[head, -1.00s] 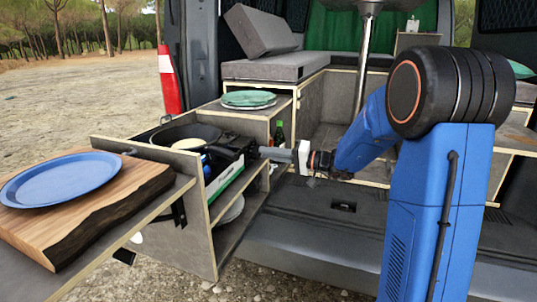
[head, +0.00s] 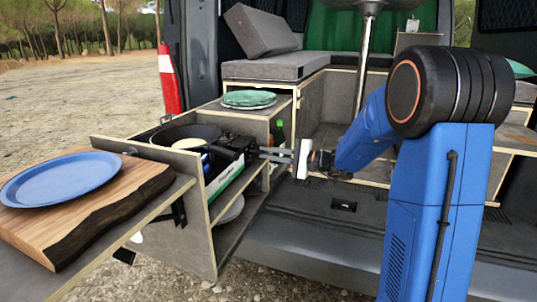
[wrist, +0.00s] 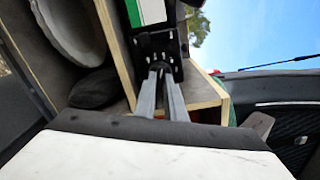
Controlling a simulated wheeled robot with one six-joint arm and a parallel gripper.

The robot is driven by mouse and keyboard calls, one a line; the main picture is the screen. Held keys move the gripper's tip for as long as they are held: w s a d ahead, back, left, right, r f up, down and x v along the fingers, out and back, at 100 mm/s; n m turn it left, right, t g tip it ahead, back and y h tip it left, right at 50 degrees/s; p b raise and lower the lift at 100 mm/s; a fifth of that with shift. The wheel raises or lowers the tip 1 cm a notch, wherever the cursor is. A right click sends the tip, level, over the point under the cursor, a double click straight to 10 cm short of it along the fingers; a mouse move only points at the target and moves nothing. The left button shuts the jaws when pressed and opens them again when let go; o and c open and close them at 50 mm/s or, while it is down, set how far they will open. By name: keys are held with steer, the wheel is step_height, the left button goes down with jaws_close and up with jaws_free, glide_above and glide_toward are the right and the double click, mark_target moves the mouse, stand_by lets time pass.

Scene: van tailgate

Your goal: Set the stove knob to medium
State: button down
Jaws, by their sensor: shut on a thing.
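The black stove (head: 236,143) sits in the pulled-out kitchen drawer, with a dark pan (head: 186,133) on its left. My gripper (head: 256,153) reaches in from the right, its fingertips at the stove's near right side. The wrist view shows my gripper (wrist: 159,68) with its two grey fingers converging on the dark front of the stove (wrist: 155,47). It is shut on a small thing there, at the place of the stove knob. The fingertips mostly hide the knob, and I cannot read its setting.
A blue plate (head: 62,180) lies on a wooden board (head: 140,190) at the left. Green plates (head: 249,98) rest on the cabinet behind the stove, and a green bottle (head: 279,130) stands beside it. The drawer wall (head: 165,165) rises in front of the pan.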

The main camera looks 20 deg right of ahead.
steer(key=shift+m, duration=0.4)
steer(key=c, duration=1.8)
jaws_free()
steer(key=v, duration=1.7)
steer(key=shift+s+d, duration=0.15)
steer(key=shift+d, duration=0.05)
steer(key=shift+a, duration=0.1)
